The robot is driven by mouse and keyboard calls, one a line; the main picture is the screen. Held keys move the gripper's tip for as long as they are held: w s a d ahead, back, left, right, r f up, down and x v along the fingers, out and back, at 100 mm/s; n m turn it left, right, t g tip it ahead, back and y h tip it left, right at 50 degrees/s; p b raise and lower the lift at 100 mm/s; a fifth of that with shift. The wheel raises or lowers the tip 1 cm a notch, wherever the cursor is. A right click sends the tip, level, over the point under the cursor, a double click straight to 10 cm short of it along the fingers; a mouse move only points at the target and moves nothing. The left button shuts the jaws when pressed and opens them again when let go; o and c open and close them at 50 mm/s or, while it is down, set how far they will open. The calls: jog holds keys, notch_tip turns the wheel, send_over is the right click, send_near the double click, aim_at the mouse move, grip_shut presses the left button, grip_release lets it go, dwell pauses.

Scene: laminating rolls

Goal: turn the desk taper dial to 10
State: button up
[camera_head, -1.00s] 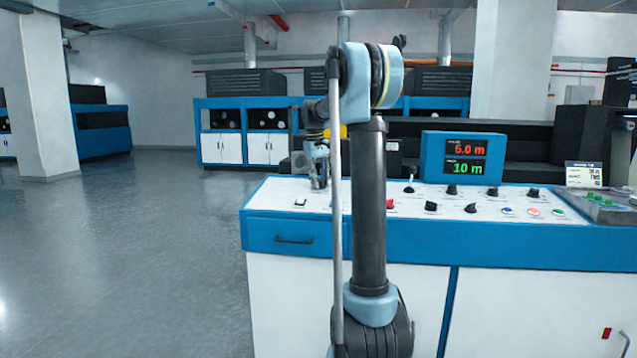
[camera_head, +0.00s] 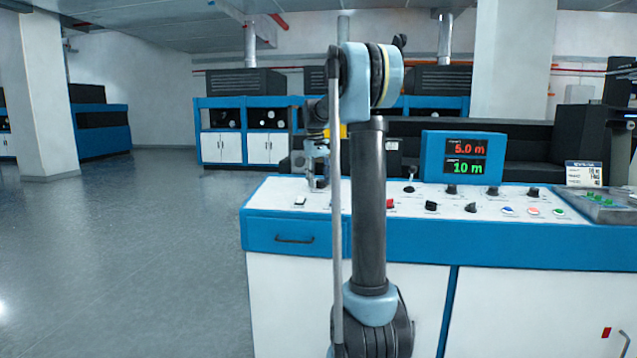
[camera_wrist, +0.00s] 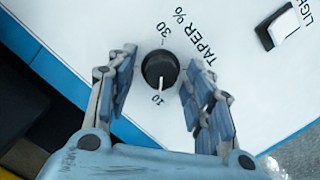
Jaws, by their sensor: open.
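The taper dial (camera_wrist: 160,69) is a round black knob on the white desk panel, labelled "TAPER %". In the wrist view its white pointer line points toward the printed "10", and "30" is on the opposite side. My gripper (camera_wrist: 158,82) is open, with one finger on each side of the dial; I cannot tell whether either finger touches it. In the head view my gripper (camera_head: 318,178) is over the left part of the desk top, and the dial is hidden there behind it and my arm.
A white light switch (camera_wrist: 284,27) is beside the dial. The blue and white desk (camera_head: 270,229) carries several other knobs and buttons to the right. A blue display (camera_head: 463,157) reads 5.0 m and 10 m. Open floor lies left.

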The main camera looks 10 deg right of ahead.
aim_at(317, 181)
notch_tip(317, 181, up, 12)
jog(key=a, duration=0.1)
jog(key=shift+s, duration=0.15)
dwell(0.3)
jog(key=shift+f, duration=0.15)
